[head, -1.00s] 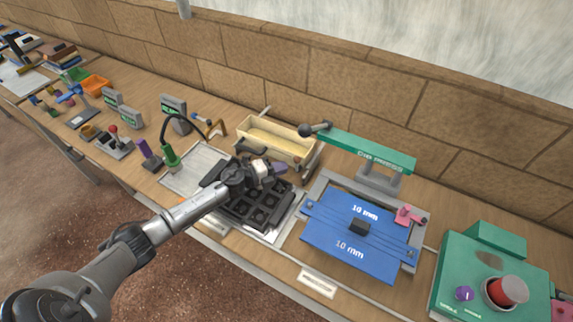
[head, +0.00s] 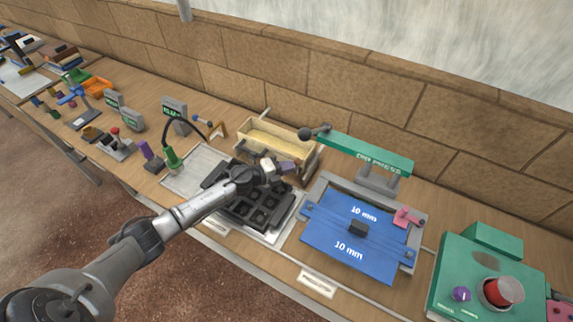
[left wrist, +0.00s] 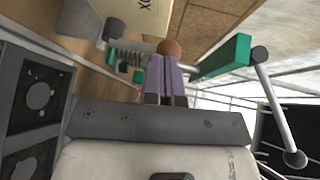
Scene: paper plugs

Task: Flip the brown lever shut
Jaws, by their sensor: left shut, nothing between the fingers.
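A round brown knob (left wrist: 170,47), which looks like the end of the brown lever, shows in the left wrist view just beyond my fingertips. Whether they touch it I cannot tell. A grey spring-like rod (left wrist: 130,55) lies to its left. The lever cannot be made out in the head view, where my gripper covers that area. My left gripper (left wrist: 166,80) has purple fingers shut together with nothing between them. In the head view the left gripper (head: 288,166) is in front of the wooden box, above the far edge of the black tray. My right gripper is not in view.
The pale wooden box (head: 252,130) stands behind the gripper and the black tray (head: 240,212) below it. A green press arm (head: 370,152) rises above the blue board (head: 338,252) on the right. A green control box (head: 455,270) stands farther right.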

